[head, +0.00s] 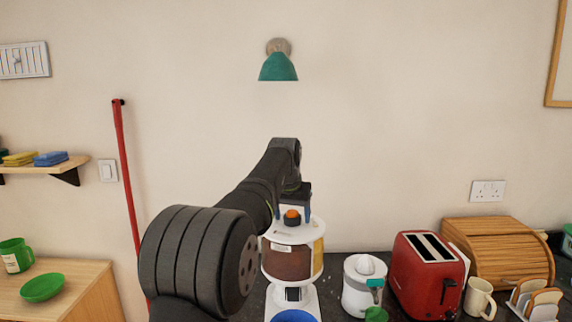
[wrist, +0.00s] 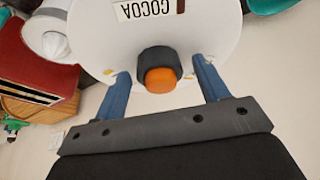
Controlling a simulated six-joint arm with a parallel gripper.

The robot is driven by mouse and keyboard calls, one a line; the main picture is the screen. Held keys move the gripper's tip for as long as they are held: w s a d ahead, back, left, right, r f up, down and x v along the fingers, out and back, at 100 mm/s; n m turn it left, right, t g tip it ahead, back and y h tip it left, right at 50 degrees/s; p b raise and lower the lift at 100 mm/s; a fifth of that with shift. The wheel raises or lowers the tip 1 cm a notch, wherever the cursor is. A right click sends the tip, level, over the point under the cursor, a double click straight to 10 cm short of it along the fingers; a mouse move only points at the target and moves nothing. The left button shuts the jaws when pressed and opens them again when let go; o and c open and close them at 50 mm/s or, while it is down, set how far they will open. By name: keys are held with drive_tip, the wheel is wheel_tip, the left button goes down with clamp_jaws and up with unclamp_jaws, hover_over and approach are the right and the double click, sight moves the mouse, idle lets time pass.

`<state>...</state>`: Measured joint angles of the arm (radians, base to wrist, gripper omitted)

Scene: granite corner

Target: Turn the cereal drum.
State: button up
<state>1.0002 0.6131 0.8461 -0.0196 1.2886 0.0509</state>
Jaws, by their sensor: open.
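The cereal drum (head: 287,262) stands on the dark counter, with a white top, brown contents showing in front and a yellow section at its right. Its knob (head: 292,216) is dark with an orange end, on the white top. In the wrist view the knob (wrist: 158,72) lies between the two blue fingers, with a gap on each side. A COCOA label (wrist: 148,8) shows on the white top. My gripper (wrist: 165,80) is open around the knob; in the head view it (head: 292,214) is over the drum's top. Whether the fingertips touch the top I cannot tell.
A blue bowl (head: 293,316) sits at the drum's foot. A white juicer (head: 362,290) and a red toaster (head: 428,275) stand close on the right, then a mug (head: 479,298) and a wooden bread bin (head: 497,253). A green lamp (head: 278,67) hangs on the wall above.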

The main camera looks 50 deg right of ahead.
drive_tip(key=v, duration=1.7)
drive_tip(key=shift+r, duration=0.25)
drive_tip(key=shift+w, duration=0.1)
drive_tip(key=w+a+f+m+g+h, duration=0.15)
drive_tip(key=a+f+m+h, duration=0.35)
drive_tip(key=a+f+h, duration=0.5)
drive_tip(key=shift+t+y, duration=0.25)
drive_tip(key=shift+y, duration=0.05)
drive_tip(key=x, duration=1.1)
drive_tip(key=f+x, duration=0.1)
drive_tip(key=x, duration=0.4)
drive_tip(key=shift+w+f, duration=0.1)
drive_tip(key=shift+w, duration=0.05)
drive_tip(key=c, duration=1.4)
drive_tip(key=shift+o, duration=0.2)
